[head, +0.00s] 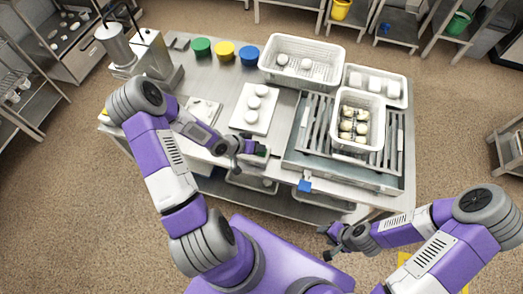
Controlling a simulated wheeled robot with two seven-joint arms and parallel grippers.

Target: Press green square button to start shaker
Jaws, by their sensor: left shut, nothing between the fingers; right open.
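The shaker (299,152) is a grey slatted platform on the right half of the steel table. A white perforated basket (342,136) with several pale round-topped items stands on it. My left gripper (260,149) is shut and empty, close over the table's front edge, left of the shaker. A small dark green patch shows at its fingertips; I cannot tell whether this is the green square button or whether the fingers touch it. A blue square (305,186) sits at the front edge below the shaker. My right gripper (328,241) is open and empty, off the table's front.
A larger white basket (302,62) and a small white tray (376,85) stand at the back. A white board (243,118) with round white items lies left of the shaker. Green (201,47), yellow (224,50) and blue (249,56) round lids line the back edge.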

